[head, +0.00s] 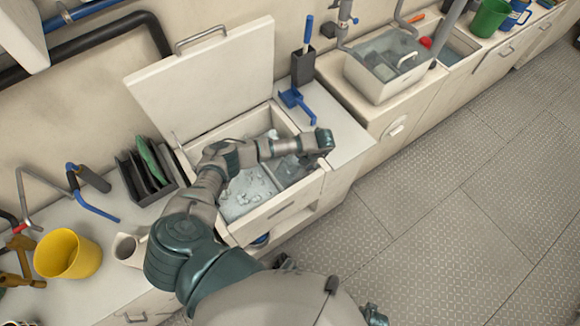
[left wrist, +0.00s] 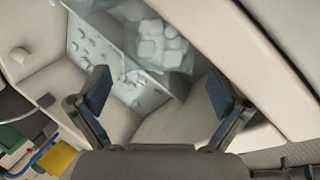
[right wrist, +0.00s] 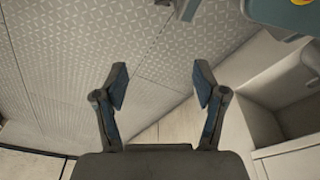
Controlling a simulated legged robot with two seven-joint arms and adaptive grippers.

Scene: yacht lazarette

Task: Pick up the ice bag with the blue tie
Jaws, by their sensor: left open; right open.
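The ice box (head: 283,216) stands open, with its lid raised at the back. A clear bag of ice cubes (left wrist: 158,42) lies in one compartment, beside a divider; part of it shows in the head view (head: 290,170) under my left arm. I see no blue tie on it. My left gripper (left wrist: 160,92) is open and empty above the box, with the bag ahead of its fingertips and apart from them. In the head view its fingers are hidden behind the wrist. My right gripper (right wrist: 161,85) is open and empty above the floor, away from the box.
Loose ice (head: 246,196) lies in the other compartment. The raised lid (head: 205,80) stands behind my left arm. The floor (head: 420,230) is clear.

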